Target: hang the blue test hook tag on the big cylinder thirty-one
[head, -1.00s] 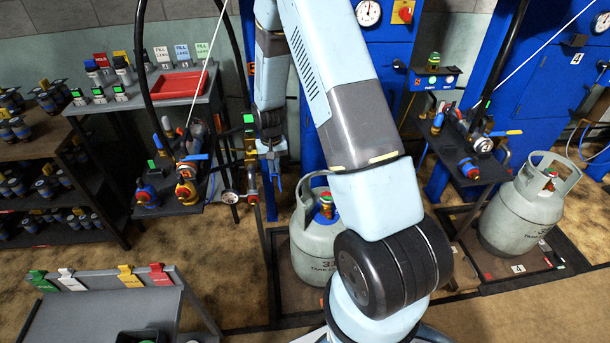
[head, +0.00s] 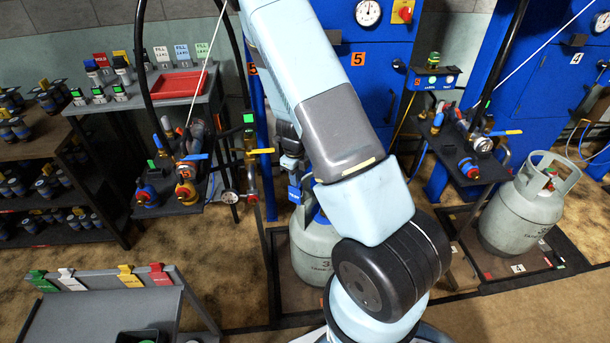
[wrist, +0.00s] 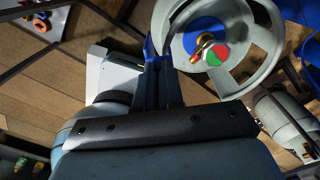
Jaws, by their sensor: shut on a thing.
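A grey cylinder (head: 312,244) stands at the station marked 5, partly behind my arm. Its label shows a 3, with the rest of the number hidden. From above, its open collar (wrist: 262,62) surrounds a brass valve with a red and green top (wrist: 212,53). My gripper (head: 296,190) points down at the collar's left side. It is shut on the blue tag (wrist: 150,50), which is narrow and hard to tell from the blue fingers in the wrist view. I cannot tell whether the tag touches the collar.
A second grey cylinder (head: 523,210) stands at station 4 on the right. A hose stand with valves (head: 185,185) is left of the gripper. A rack (head: 105,305) at front left carries green, white, yellow and red tags. Blue cabinets (head: 375,90) stand behind.

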